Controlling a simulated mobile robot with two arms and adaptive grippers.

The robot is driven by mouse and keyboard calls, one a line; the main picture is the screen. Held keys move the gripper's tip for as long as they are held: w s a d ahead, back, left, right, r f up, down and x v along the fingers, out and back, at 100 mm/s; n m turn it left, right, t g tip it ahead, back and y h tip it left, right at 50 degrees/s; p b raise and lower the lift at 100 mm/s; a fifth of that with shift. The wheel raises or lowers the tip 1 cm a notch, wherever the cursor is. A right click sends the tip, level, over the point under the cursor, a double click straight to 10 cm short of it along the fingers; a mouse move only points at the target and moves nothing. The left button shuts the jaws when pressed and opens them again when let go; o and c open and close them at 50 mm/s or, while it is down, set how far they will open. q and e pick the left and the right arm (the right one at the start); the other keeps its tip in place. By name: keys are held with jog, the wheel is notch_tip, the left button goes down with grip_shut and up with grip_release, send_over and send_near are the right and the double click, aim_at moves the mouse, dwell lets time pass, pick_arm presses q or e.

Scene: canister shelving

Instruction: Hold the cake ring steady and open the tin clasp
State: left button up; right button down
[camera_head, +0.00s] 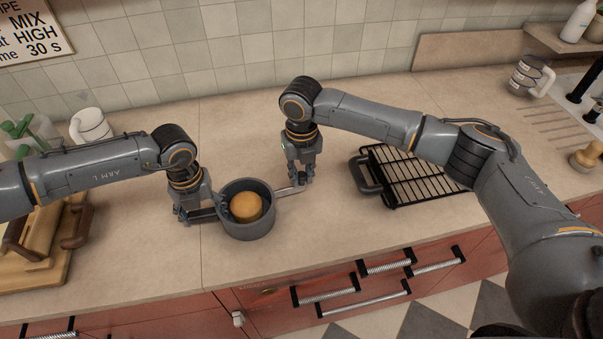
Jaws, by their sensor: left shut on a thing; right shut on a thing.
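The cake ring (248,231), a round grey tin, stands on the counter, with a golden-brown cake (246,207) inside it. My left gripper (204,214) is at the ring's left side, shut on it there; the exact contact is partly hidden by the fingers. The tin clasp (286,191), a thin pale lever, sticks out from the ring's right side. My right gripper (300,184) is shut on the outer end of the clasp, a little above the counter. The clasp's joint at the ring is too small to make out.
A black wire rack on a dark tray (409,175) lies to the right. A wooden board with brown handles (38,225) and a white mug (91,126) are at the left. The counter in front of the ring is clear to its edge.

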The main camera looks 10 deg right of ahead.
jog(key=shift+s+m, duration=0.25)
jog(key=shift+m, duration=0.25)
jog(key=c, duration=1.2)
grip_release()
jog(key=shift+o, duration=0.2)
jog(key=shift+r, duration=0.15)
notch_tip(320, 180, up, 12)
